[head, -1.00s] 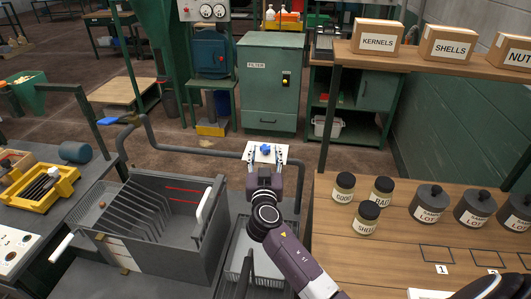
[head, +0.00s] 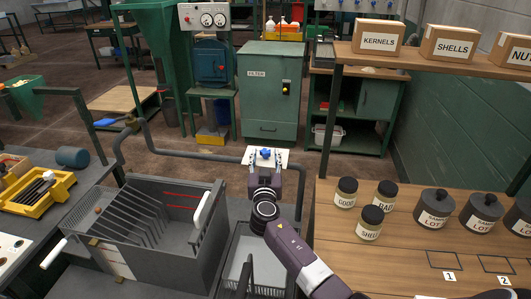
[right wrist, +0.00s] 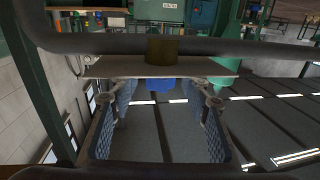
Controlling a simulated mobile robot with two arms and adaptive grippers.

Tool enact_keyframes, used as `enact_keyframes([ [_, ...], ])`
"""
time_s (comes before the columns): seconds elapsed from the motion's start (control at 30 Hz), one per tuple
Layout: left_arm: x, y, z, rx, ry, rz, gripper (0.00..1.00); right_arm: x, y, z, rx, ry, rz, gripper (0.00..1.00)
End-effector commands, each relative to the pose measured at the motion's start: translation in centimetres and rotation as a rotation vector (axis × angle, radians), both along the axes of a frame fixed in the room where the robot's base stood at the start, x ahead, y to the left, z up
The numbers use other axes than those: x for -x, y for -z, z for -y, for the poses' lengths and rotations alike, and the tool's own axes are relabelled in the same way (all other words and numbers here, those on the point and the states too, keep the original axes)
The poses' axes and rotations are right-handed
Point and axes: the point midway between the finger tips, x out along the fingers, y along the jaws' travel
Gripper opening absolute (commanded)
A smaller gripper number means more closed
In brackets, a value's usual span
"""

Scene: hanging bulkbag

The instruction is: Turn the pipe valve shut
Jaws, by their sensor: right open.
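A small blue valve handle (head: 265,153) stands in front of a white plate (head: 283,155) by the grey pipe (head: 200,155). My right gripper (head: 265,163) is open, with its fingers pointing at the plate on either side of the handle. In the right wrist view the blue handle (right wrist: 160,86) lies between the spread fingers (right wrist: 160,97), below a brass fitting (right wrist: 161,49) on the pipe (right wrist: 220,50). I cannot tell whether a finger touches it. My left gripper is not in view.
A wooden bench (head: 400,240) with jars is on the right. A green filter cabinet (head: 269,100) stands behind the pipe.

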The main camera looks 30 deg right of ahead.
Motion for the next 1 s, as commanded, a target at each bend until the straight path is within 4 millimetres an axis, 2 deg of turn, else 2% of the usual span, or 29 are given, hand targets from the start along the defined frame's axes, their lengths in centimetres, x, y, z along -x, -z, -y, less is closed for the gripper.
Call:
enact_keyframes([
  [0.2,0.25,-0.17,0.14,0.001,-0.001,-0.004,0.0,-1.2,-0.02,0.65,0.001,0.0,0.0,0.44],
  [0.5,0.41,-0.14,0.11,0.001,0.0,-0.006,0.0,-1.31,0.03,0.72,0.0,0.0,0.0,0.42],
  [0.87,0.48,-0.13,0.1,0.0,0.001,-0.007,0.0,-1.29,0.03,0.71,0.0,0.0,0.0,0.03],
  [1.0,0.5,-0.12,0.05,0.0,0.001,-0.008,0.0,-1.28,0.05,0.73,0.0,-0.003,0.0,0.01],
])
